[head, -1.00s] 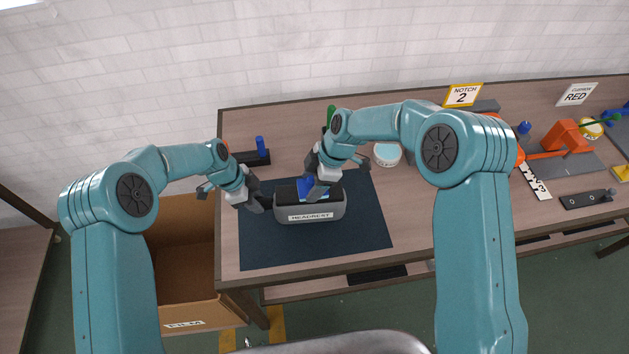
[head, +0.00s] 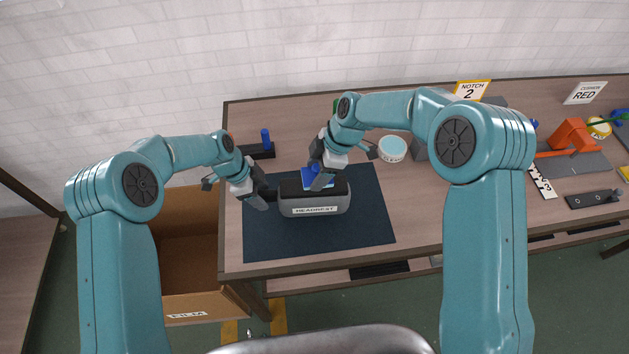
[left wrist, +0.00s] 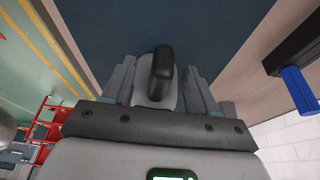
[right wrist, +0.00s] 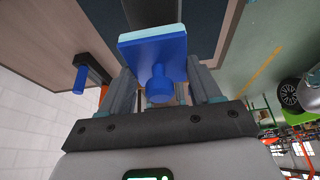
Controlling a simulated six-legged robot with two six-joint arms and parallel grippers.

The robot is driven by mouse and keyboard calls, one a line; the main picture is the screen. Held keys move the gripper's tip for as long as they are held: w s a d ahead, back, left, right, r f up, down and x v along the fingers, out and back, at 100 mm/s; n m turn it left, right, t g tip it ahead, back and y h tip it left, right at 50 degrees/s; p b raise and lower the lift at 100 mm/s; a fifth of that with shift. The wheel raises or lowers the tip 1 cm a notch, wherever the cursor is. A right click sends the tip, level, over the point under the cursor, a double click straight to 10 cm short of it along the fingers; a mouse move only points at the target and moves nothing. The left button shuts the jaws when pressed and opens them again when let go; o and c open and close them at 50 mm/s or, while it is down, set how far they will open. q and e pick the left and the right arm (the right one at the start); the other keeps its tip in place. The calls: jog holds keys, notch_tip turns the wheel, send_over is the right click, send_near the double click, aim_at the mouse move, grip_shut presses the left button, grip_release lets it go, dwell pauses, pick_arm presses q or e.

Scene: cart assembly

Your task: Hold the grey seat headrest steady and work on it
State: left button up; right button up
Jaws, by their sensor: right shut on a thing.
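The grey headrest (head: 314,201), with a dark top and a label reading HEADREST, lies on the dark mat (head: 365,232). My left gripper (head: 265,197) is at its left end with fingers spread. In the left wrist view the headrest end (left wrist: 155,88) shows between the two fingers; I cannot tell whether they touch it. My right gripper (head: 317,178) is shut on the knob of a blue tool (head: 312,183) over the headrest's top. In the right wrist view the blue tool (right wrist: 150,52) has a pale blue pad beneath it. Whether the pad touches the top is unclear.
A dark holder with a blue peg (head: 265,138) stands behind the mat at the left. A white round tub (head: 393,150) is behind it at the right. An orange device (head: 570,135) is further right. A cardboard box (head: 190,285) is below the table's left edge. The mat's front is clear.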

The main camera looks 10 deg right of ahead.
pick_arm(q)
jog(key=shift+r, duration=0.2)
pick_arm(e)
jog(key=shift+w, duration=0.1)
pick_arm(q)
jog(key=v, duration=1.1)
jog(key=shift+a+r, duration=0.15)
jog(key=shift+r, duration=0.15)
